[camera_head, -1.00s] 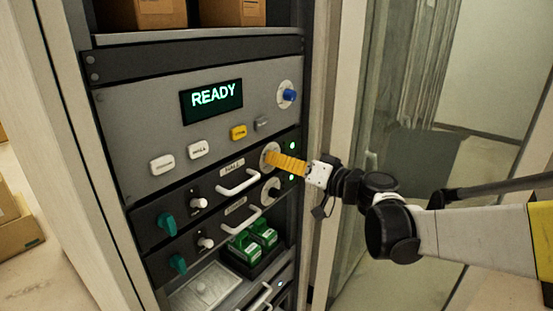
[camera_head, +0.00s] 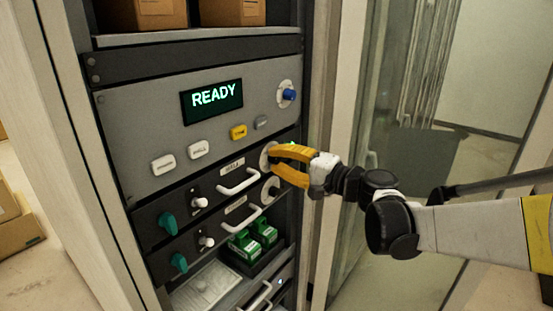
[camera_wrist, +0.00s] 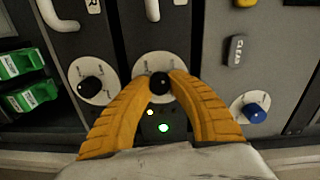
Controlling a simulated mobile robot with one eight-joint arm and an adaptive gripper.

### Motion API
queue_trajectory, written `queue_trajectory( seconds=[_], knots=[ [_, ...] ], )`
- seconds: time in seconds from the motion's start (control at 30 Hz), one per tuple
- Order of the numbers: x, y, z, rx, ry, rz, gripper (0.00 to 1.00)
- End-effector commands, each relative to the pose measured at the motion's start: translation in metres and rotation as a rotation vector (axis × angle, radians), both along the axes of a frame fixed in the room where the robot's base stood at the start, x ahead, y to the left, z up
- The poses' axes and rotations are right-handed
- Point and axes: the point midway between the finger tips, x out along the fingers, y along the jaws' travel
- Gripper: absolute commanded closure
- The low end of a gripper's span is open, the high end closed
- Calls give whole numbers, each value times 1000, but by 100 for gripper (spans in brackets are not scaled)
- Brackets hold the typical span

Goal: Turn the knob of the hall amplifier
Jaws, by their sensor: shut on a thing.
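The hall amplifier (camera_head: 180,210) is the dark upper unit below the grey panel, with a label, a white handle and a round dial plate (camera_wrist: 143,66) at its right end. My gripper (camera_head: 272,159) is at that dial, its two yellow fingers bowed apart and their tips together around the knob. In the wrist view my gripper (camera_wrist: 159,82) is shut on the small black knob (camera_wrist: 159,85), one tip at each side. The knob's pointer is not clear.
A similar amplifier with its own black knob (camera_wrist: 90,87) sits just below. The grey panel (camera_head: 130,130) above has a READY display (camera_head: 213,99), several buttons and a blue knob (camera_head: 289,95). Green boxes (camera_head: 244,246) are lower in the rack. A glass door (camera_head: 400,110) stands right.

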Motion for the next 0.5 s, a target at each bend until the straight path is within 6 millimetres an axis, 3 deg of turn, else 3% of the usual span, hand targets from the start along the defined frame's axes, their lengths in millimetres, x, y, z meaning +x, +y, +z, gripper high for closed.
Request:
queue_trajectory(
  seconds=[0.5],
  knots=[
    [1,-1,1,77,95,-3,100]
  ],
)
